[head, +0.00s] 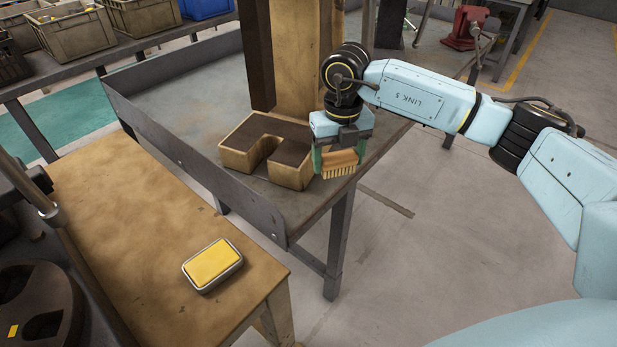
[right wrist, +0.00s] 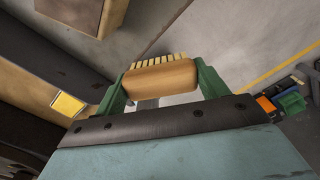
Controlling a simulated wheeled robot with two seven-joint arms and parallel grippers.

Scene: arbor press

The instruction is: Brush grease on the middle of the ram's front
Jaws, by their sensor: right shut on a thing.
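My right gripper (head: 338,160) is shut on a brush (head: 340,172) with a wooden body and pale bristles. In the head view the bristles point down, in front of and to the right of the press base. The brush also shows between the green fingers in the right wrist view (right wrist: 160,77). The arbor press has a U-shaped base (head: 238,157) and a tall tan column (head: 297,60). Its top is cut off, and I cannot clearly pick out the ram's front. A tin of yellow grease (head: 212,264) lies open on the wooden bench. My left gripper is not in view.
The press stands on a grey metal table (head: 170,95) with a raised rim. The wooden bench (head: 140,235) is at the left front, mostly bare. Crates (head: 75,32) stand on a back bench. A red machine (head: 465,28) is at the back right. Open floor lies right of the table.

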